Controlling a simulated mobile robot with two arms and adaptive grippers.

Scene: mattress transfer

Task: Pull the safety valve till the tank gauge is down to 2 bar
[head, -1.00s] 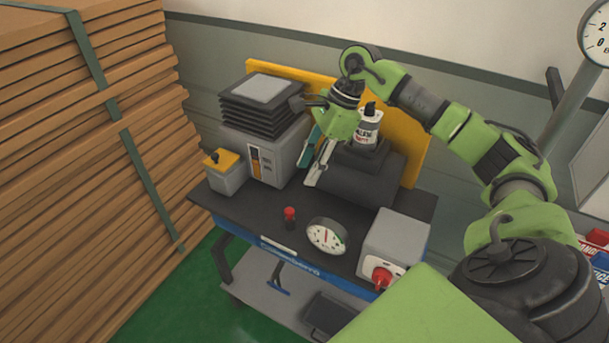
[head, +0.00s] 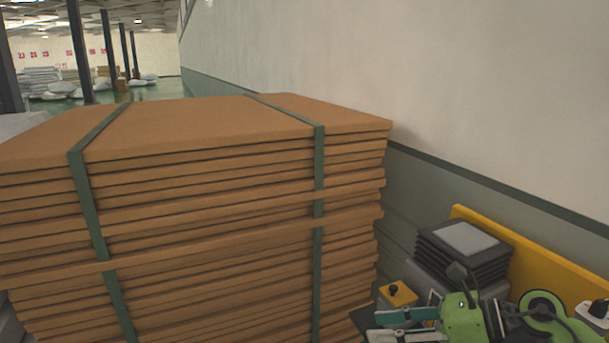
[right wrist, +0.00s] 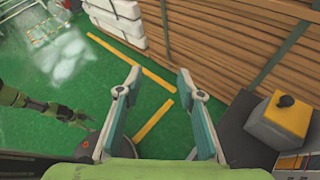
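The gauge and the tank's dark body are out of view in both current views. A white part with a black knob (head: 598,309) shows at the right edge of the head view; I cannot tell if it is the safety valve. My right gripper (head: 376,325) is at the bottom right of the head view, in front of the bench machine. In the right wrist view its two teal-padded fingers (right wrist: 160,76) stand apart with nothing between them. My left gripper (right wrist: 82,118) shows small at the left of that view, over the floor, its fingers too small to read.
A tall strapped stack of brown boards (head: 200,220) fills the left and middle. A black bellows-like machine (head: 462,250) and a yellow-topped box (head: 397,294) stand by the yellow panel (head: 550,260). Green floor with yellow lines (right wrist: 155,122) is open beneath the right gripper.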

